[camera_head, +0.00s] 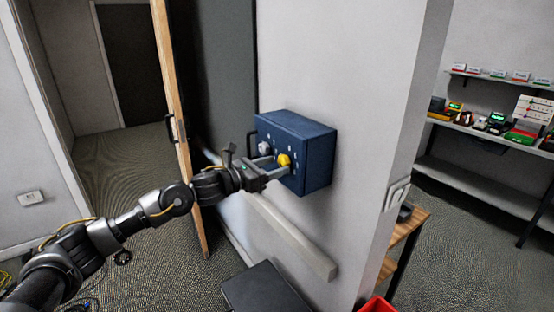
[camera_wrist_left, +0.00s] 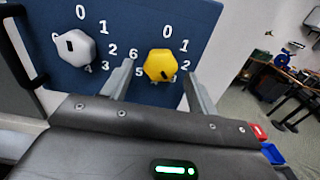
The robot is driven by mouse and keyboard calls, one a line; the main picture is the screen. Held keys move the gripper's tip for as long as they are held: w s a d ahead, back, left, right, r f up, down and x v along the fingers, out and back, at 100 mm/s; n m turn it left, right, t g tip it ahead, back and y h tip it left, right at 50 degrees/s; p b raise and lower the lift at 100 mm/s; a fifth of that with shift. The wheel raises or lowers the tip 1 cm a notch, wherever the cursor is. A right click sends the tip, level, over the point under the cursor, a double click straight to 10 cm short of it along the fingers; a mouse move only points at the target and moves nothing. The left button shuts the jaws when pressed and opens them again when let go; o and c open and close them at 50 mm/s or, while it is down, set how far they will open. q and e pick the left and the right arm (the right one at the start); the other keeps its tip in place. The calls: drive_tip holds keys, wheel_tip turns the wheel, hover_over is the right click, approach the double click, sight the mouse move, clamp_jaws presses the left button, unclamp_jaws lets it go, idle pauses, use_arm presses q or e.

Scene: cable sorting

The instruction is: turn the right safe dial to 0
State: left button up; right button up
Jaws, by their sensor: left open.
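The dark blue safe (camera_head: 318,160) is mounted on the white wall. Its front carries two dials. The right dial is yellow (camera_head: 284,160) and also shows in the left wrist view (camera_wrist_left: 155,60), with white numbers around it and 0 above it. Its dark mark sits toward the lower right, away from the 0; the exact number is unclear. The left dial is white (camera_wrist_left: 80,38), also with numbers around it. My left gripper (camera_wrist_left: 161,76) is open, one finger on each side of the yellow dial, with small gaps showing. My right gripper is out of view.
A dark handle (camera_wrist_left: 18,45) is at the safe's left side. A pale rail (camera_head: 295,238) runs along the wall below the safe. An open door (camera_head: 182,130) stands to the left. Shelves with several devices (camera_head: 490,125) are at the far right.

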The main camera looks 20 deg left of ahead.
use_arm(q)
drive_tip(key=shift+w+d, duration=0.5)
drive_tip(key=shift+w, duration=0.05)
drive_tip(key=shift+c, duration=0.5)
drive_tip(key=c, duration=0.9)
